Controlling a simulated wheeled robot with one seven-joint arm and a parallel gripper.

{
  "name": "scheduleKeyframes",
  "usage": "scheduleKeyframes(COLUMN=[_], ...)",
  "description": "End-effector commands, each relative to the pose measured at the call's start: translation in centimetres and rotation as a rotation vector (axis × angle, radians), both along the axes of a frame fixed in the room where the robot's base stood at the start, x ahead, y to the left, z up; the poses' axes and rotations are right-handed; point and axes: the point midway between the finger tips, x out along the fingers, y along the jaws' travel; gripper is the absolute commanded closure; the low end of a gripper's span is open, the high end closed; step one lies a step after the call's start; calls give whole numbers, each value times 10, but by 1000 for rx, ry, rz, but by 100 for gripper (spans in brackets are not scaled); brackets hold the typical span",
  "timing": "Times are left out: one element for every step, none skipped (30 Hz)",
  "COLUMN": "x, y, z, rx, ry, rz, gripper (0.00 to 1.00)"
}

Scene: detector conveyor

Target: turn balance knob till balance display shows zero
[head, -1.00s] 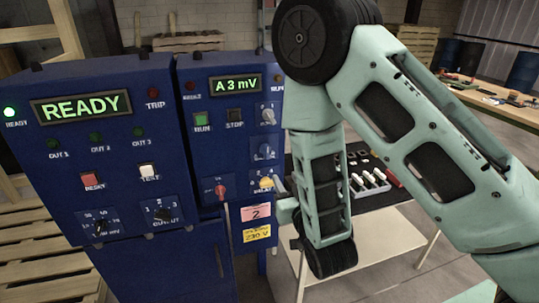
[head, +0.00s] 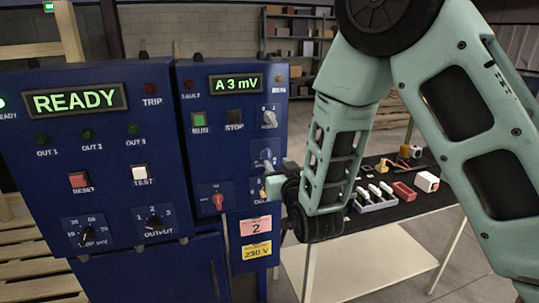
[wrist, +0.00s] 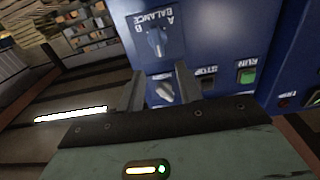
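The balance display (head: 236,83) on the blue panel reads "A 3 mV" in green. The balance knob (wrist: 155,42), grey with a pointer and the labels BALANCE, A and B, shows upside down in the wrist view. It appears to be the middle knob (head: 265,158) of the right-hand column in the head view. My gripper (wrist: 160,69) is open and empty, with its two fingers spread towards the panel. Another grey knob (wrist: 163,92) shows between the fingers. In the head view my gripper's end is beside the lower right of the panel and partly hides a yellow knob (head: 263,190).
A red knob (head: 218,199) sits left of the gripper. The left panel's READY display (head: 74,100) is lit green. A black-topped table (head: 395,243) with a tray of white parts (head: 375,195) and a red box (head: 404,191) stands to the right, close behind my arm.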

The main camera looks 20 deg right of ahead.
Motion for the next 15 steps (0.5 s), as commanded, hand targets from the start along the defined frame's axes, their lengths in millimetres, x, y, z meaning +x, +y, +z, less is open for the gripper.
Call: scheduleKeyframes(x=[11, 17, 25, 30, 36, 43, 48, 53, 58, 62, 65, 69, 71, 73, 75], y=[-1, -1, -1, -1, 0, 0, -1, -1, -1, -1, -1, 0, 0, 0, 0], z=[4, 4, 4, 4, 4, 3, 3, 3, 3, 3, 2, 2, 2, 2, 1], rx=[0, 0, -1, 0, 0, 0, 0, 0, 0, 0, 0, 0, 0, 0, 0], ry=[-1, -1, 0, -1, -1, 0, 0, -1, -1, 0, 0, 0, -1, -1, -1], rz=[-3, -3, -3, -2, -1, -1, -2, -2, -2, -2, -2, -1, -1, -1, -1], gripper=[65, 65, 65, 65, 65, 65, 65, 65, 65, 65, 65, 65, 65, 65, 65])
